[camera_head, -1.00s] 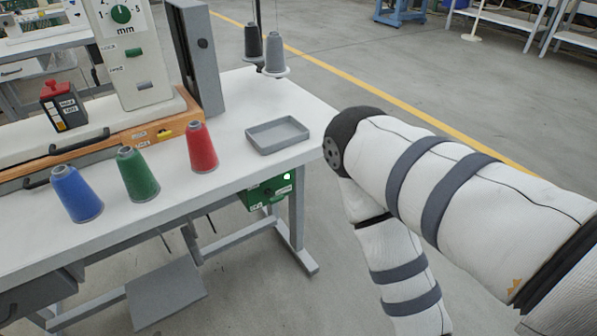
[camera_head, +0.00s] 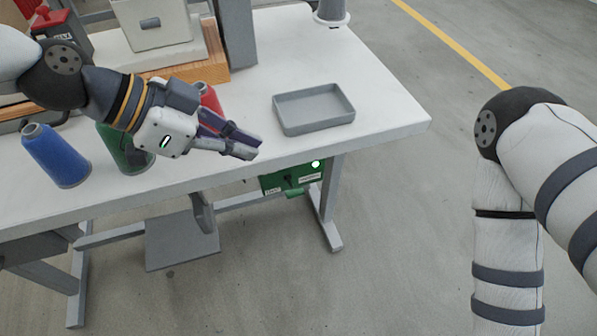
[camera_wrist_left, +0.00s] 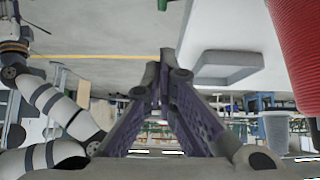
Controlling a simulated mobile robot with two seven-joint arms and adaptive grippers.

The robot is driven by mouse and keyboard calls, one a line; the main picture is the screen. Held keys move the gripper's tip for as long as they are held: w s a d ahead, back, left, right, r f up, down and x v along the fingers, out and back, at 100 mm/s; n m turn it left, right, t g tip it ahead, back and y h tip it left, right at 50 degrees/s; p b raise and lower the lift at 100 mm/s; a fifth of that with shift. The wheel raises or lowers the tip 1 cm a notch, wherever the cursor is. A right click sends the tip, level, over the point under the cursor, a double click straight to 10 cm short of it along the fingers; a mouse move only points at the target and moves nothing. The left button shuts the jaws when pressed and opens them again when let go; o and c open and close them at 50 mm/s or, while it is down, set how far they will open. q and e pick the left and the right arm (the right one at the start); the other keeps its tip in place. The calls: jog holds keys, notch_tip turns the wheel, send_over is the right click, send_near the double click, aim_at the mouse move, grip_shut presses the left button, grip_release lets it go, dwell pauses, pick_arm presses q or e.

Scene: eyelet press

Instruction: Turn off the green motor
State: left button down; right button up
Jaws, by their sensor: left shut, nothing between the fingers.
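The green motor (camera_head: 291,178) hangs under the right part of the table, below the front edge. A round white spot (camera_head: 315,164) shows on its face, and small labels too small to read. A green piece sticks out at its lower side. My left gripper (camera_head: 254,148) is shut and empty, above the front of the tabletop, up and left of the motor. In the left wrist view its fingers (camera_wrist_left: 157,62) meet at the tips. The motor cannot be made out in that view. My right arm shows at the right, but its gripper is out of view.
A grey tray (camera_head: 314,109) sits on the white table (camera_head: 385,112). Blue (camera_head: 57,157), green (camera_head: 125,152) and red (camera_head: 209,97) thread cones stand near the front; my left arm partly hides the green and red ones. A grey pedal (camera_head: 182,240) is below. Floor right of the table is clear.

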pick_arm(q)
jog(key=b, duration=0.2)
send_over(292, 196)
jog(key=f, duration=0.8)
jog(key=shift+w, duration=0.25)
notch_tip(292, 196, down, 2)
jog(key=shift+a+f, duration=0.1)
jog(key=shift+f, duration=0.5)
pick_arm(e)
jog(key=shift+s+f+g, duration=0.4)
jog(key=shift+s+f, duration=0.65)
jog(key=shift+f, duration=0.15)
pick_arm(q)
jog(key=shift+s, duration=0.1)
pick_arm(e)
jog(key=shift+r, duration=0.1)
pick_arm(q)
jog(key=shift+s+f+t, duration=0.1)
jog(key=shift+s+t, duration=0.05)
jog(key=shift+t, duration=0.15)
jog(key=shift+f, duration=0.1)
pick_arm(e)
jog(key=shift+s+d+r, duration=0.1)
jog(key=shift+s, duration=0.1)
